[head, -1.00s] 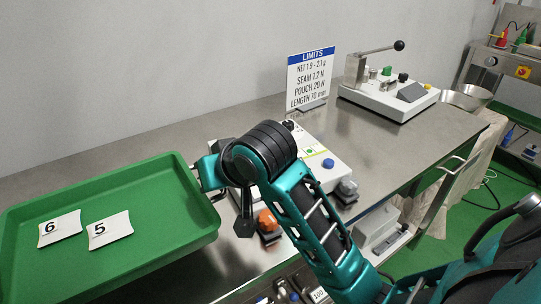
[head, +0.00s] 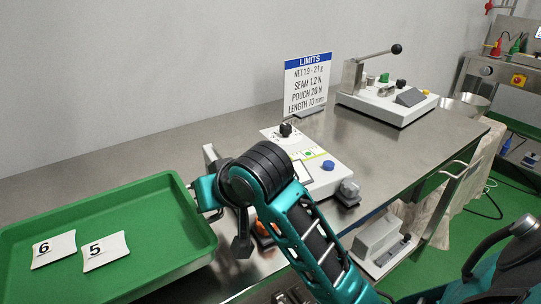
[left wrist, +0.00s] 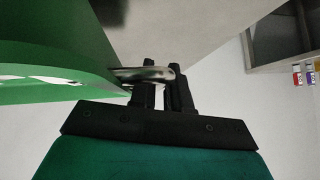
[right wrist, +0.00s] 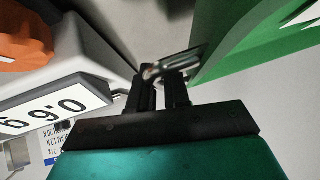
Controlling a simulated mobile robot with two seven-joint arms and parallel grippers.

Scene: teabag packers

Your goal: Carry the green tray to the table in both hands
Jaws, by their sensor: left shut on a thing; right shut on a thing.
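The green tray (head: 140,205) fills the lower left of the head view, at the near side of the steel table. Two white cards lie flat in it, marked 6 (head: 54,249) and 5 (head: 105,251). My right gripper (right wrist: 163,72) is shut on the metal handle (right wrist: 178,64) at the tray's right end. In the left wrist view my left gripper (left wrist: 163,72) is shut on the other metal handle (left wrist: 140,74), beside the green wall (left wrist: 55,55). The left gripper is outside the head view. Whether the tray touches the table I cannot tell.
The steel table (head: 400,150) runs back to the right. A white device with a blue knob (head: 328,165) stands just right of the tray, partly behind my right arm. Farther back are the LIMITS sign (head: 306,85) and a lever machine (head: 390,100).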

